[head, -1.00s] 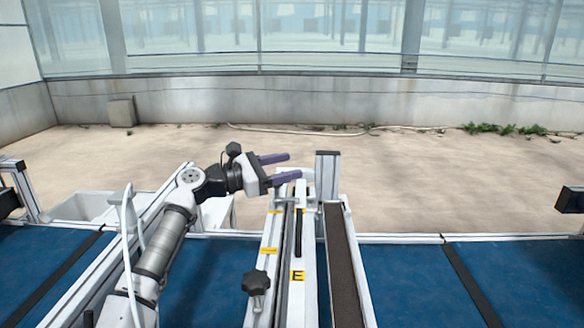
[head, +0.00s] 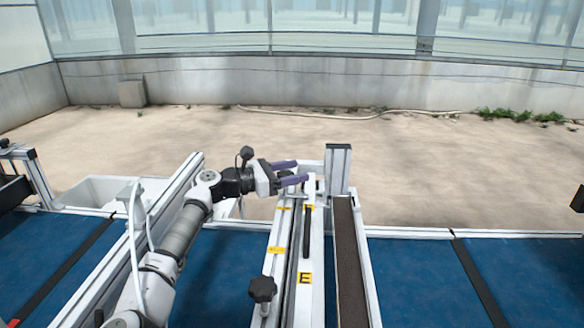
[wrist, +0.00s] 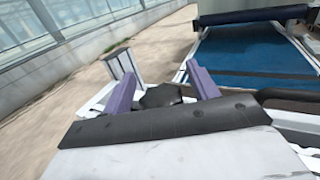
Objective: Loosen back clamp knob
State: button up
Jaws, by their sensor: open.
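My gripper (head: 291,172) is at the far end of the white seeder rail (head: 305,270), its two purple fingers apart and pointing right. In the wrist view a dark knob (wrist: 160,97) shows between the open fingers (wrist: 162,90); it looks like the back clamp knob. I cannot tell whether the fingers touch it. In the head view this knob is hidden by the gripper. A black front knob (head: 262,290) stands on the near left side of the rail, well apart from the gripper.
A grey upright post (head: 338,168) stands just right of the gripper. A brown strip (head: 349,260) runs along the rail's right side. Blue belts (head: 415,280) lie on both sides. A white bin (head: 95,190) stands at the back left. Bare floor lies beyond.

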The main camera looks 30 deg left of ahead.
jog(key=c, duration=1)
